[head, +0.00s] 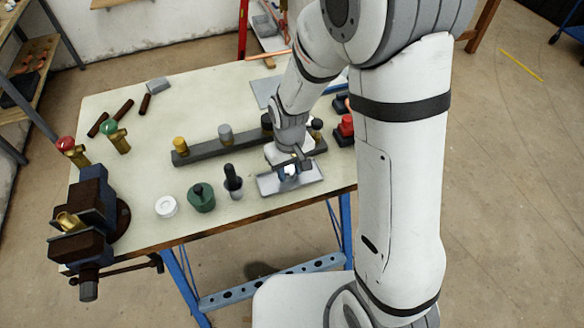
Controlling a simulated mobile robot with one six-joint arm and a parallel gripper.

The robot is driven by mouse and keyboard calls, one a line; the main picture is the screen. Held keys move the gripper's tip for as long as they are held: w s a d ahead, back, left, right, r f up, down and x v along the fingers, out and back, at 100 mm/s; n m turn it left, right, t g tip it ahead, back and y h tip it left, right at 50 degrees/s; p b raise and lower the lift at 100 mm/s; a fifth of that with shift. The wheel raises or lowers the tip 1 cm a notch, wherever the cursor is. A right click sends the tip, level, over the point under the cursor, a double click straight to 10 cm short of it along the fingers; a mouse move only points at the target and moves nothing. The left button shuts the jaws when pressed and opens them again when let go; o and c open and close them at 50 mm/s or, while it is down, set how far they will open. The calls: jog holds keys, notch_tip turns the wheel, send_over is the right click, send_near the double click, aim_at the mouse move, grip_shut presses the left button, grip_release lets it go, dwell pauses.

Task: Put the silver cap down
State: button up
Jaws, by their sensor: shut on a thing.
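My gripper (289,168) is low over the shallow metal tray (312,180) near the front right of the workbench. Its jaws are shut on a small, bright silver cap (291,170), which shows only in part between the fingers. The cap is over or on the tray; I cannot tell whether it touches the tray surface.
A dark bar (205,148) with a yellow cap, a grey cap and dark caps lies behind the tray. Left of the tray stand a black-handled tool (232,180), a green knob (201,198) and a white disc (166,207). A vise (92,215) is at the left edge.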

aim_at(290, 171)
jog(key=shift+f, duration=0.1)
jog(key=o, duration=0.7)
jog(key=shift+f, duration=0.1)
jog(key=shift+c, duration=0.2)
jog(key=o, duration=0.5)
jog(key=shift+c, duration=0.2)
jog(key=shift+w, duration=0.1)
notch_tip(290, 171, up, 12)
jog(key=r, duration=0.1)
jog(key=s+d+r+m+t, duration=0.3)
jog(key=s+d+r+m, duration=0.2)
jog(key=s+d, duration=0.7)
notch_tip(290, 171, up, 2)
jog(key=shift+s+d+r, duration=0.1)
jog(key=shift+s+d, duration=0.15)
jog(key=shift+d, duration=0.2)
